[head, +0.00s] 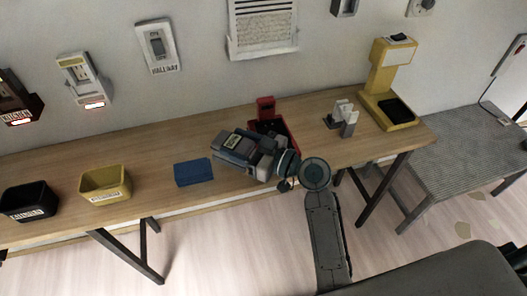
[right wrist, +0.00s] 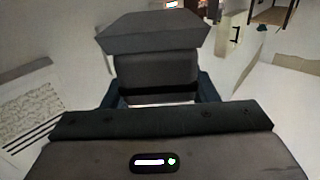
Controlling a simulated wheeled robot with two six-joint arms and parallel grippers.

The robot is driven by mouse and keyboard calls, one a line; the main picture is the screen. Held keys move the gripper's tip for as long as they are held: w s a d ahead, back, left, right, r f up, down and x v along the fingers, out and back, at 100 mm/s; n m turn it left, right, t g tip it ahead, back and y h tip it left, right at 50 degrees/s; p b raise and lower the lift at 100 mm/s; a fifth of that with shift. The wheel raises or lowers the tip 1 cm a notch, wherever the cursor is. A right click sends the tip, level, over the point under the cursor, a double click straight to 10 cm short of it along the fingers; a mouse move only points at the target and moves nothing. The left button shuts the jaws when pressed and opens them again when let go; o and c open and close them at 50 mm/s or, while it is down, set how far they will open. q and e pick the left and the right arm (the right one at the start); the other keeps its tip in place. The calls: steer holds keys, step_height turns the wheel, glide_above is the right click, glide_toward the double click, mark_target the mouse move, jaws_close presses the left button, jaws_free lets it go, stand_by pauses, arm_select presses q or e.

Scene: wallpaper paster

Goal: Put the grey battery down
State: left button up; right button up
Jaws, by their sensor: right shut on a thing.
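The grey battery (head: 233,143) is a dark grey block with a pale label. It is held by my right gripper (head: 247,153) above the middle of the table, in front of the red holder. In the right wrist view the battery (right wrist: 155,75) fills the space between the two dark blue fingers, its wider end facing away. My right gripper is shut on it. Whether its underside touches anything is hidden. My left gripper is not in view.
Clear tabletop lies behind the bins and blue block.

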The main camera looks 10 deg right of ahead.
mark_target(220, 141)
steer(key=a+n+g, duration=0.1)
steer(key=w+a+r+n+g+y, duration=0.1)
steer(key=w+a+g+y, duration=0.1)
steer(key=a, duration=0.1)
steer(key=shift+w+r+n+g, duration=0.1)
steer(key=shift+r+n+g, duration=0.1)
steer(key=shift+n+g, duration=0.15)
steer(key=n+g, duration=0.1)
steer(key=d+n+g+y, duration=0.1)
steer(key=g, duration=0.1)
steer(key=d+n+g+y, duration=0.1)
steer(key=g, duration=0.1)
steer(key=shift+s+d+n, duration=0.15)
steer(key=shift+s+n, duration=0.1)
steer(key=shift+s, duration=0.1)
steer(key=shift+s+d+n+g, duration=0.3)
steer(key=shift+n+g, duration=0.3)
steer(key=shift+g, duration=0.35)
